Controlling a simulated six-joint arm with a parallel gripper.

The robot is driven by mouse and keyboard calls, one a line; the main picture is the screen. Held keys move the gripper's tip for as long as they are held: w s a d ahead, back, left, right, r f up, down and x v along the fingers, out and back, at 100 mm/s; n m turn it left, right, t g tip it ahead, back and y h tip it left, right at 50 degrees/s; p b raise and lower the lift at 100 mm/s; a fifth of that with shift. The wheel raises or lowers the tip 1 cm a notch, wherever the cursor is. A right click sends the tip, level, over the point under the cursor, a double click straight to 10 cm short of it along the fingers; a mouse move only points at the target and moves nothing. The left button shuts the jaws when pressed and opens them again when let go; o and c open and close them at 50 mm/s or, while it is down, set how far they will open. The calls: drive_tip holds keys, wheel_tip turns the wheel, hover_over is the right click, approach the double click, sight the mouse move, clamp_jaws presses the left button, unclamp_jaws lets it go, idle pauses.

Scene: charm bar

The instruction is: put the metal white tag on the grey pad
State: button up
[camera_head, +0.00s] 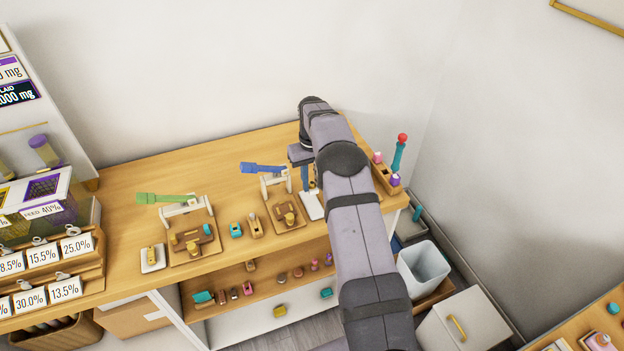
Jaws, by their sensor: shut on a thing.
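My gripper (312,186) is at the right part of the wooden counter, pointing down just above a pale grey-white pad (312,206). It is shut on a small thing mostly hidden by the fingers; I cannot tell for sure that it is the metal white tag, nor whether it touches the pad. A second pale pad (152,268) lies at the left with a small brass-coloured piece (151,254) on it. I cannot tell from colour alone which pad is the grey one.
Wooden trays with a green-handled press (166,198) and a blue-handled press (263,168) stand left of my gripper. Small teal (236,230) and tan (256,228) pieces lie between them. A lower shelf holds several small pieces.

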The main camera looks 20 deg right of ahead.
drive_tip(key=shift+f+b, duration=0.75)
drive_tip(key=shift+f, duration=0.85)
drive_tip(key=shift+f+b, duration=0.95)
drive_tip(key=shift+f, duration=0.5)
idle(2.4)
drive_tip(key=o, duration=1)
drive_tip(key=shift+r, duration=0.1)
drive_tip(key=shift+r+b, duration=1.3)
drive_tip(key=shift+r, duration=2.3)
